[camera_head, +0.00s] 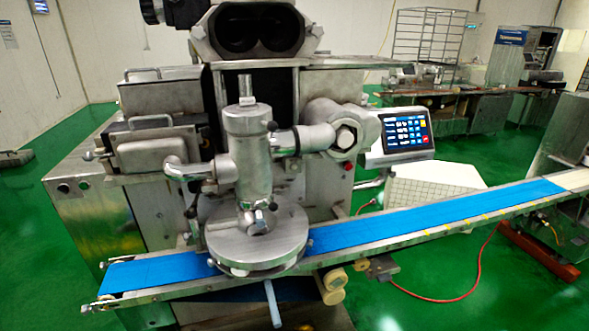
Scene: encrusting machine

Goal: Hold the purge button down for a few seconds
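The encrusting machine (249,155) stands in front of me, with a steel vertical cylinder and a round plate over a blue belt. A control panel (374,155) with a lit blue touch screen (405,131) is on its right side. The screen shows small text rows and coloured keys, too small to read. A small red button (348,165) sits on the machine's front, left of the panel. I cannot tell which one is the purge button. Neither of my grippers is in view.
The blue conveyor belt (440,209) runs across the front, rising to the right. A white tray-like block (435,182) is behind it, below the panel. A red hose (470,290) lies on the green floor. A wire rack (427,38) and other machines stand at the back right.

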